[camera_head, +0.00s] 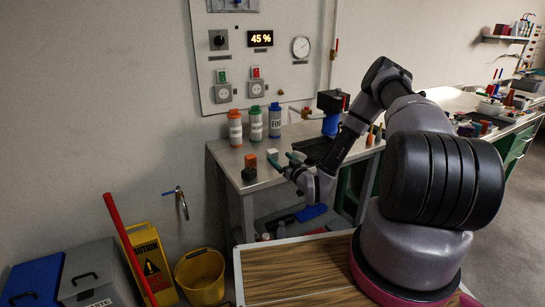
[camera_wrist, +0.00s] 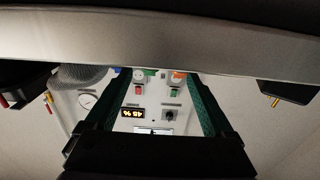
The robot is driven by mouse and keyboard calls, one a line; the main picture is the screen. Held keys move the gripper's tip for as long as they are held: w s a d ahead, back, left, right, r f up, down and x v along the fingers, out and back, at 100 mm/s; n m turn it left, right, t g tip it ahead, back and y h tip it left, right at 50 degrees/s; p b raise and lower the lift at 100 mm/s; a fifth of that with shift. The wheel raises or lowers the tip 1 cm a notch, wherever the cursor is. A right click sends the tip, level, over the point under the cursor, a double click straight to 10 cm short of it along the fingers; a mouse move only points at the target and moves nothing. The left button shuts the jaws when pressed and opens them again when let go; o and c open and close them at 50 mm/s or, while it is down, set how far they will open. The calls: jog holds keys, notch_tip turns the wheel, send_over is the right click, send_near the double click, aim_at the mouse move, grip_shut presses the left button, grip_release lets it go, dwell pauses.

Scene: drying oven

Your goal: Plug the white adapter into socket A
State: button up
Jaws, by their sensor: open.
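The white adapter (camera_head: 272,154) appears as a small white block near the front left of the steel bench. My gripper (camera_head: 281,160) is open, its teal fingers low over the bench close beside the adapter; I cannot tell whether they touch it. Two sockets are on the wall panel: a left one (camera_head: 223,94) under a green switch and a right one (camera_head: 256,90) under a red switch. Their labels are too small to read. In the wrist view the fingers of my gripper (camera_wrist: 160,78) stand apart, with the panel upside down between them. I cannot make out the adapter there.
An orange-red block (camera_head: 250,160) is on a dark piece at the bench's left corner. Three bottles (camera_head: 254,123) stand below the sockets. A blue and black device (camera_head: 331,112) is to their right. A yellow bucket (camera_head: 201,277) and caution sign (camera_head: 152,262) are on the floor.

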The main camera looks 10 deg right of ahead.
aim_at(275, 152)
jog(key=x, duration=0.4)
jog(key=shift+w+a, duration=0.15)
jog(key=shift+w, duration=0.2)
grip_shut()
jog(key=shift+r, duration=0.15)
notch_tip(275, 152, up, 10)
